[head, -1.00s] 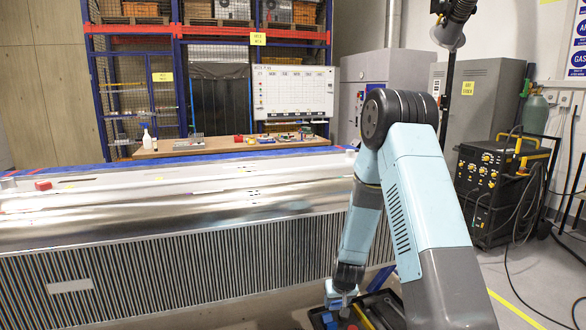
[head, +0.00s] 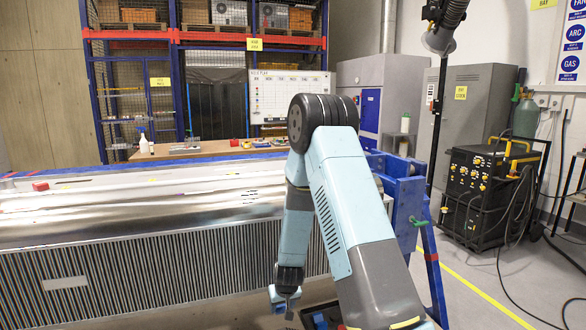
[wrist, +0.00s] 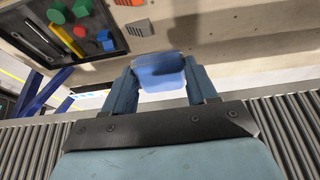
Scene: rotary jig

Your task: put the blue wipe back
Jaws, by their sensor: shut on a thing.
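My gripper (wrist: 161,82) is shut on the blue wipe (wrist: 162,70), a folded light-blue piece held between the fingertips in the wrist view. In the head view my gripper (head: 284,300) hangs low at the bottom middle, in front of the ribbed face of the long metal part. The wipe is hard to make out there against my blue fingers. In the wrist view, a dark tray (wrist: 108,45) with tools and coloured pieces lies to the upper left of the gripper, apart from the wipe.
The long shiny metal workpiece (head: 130,213) stretches across the left and middle. A blue jig stand (head: 405,200) stands right of my arm. A bench (head: 220,147) with a spray bottle (head: 144,143) is behind.

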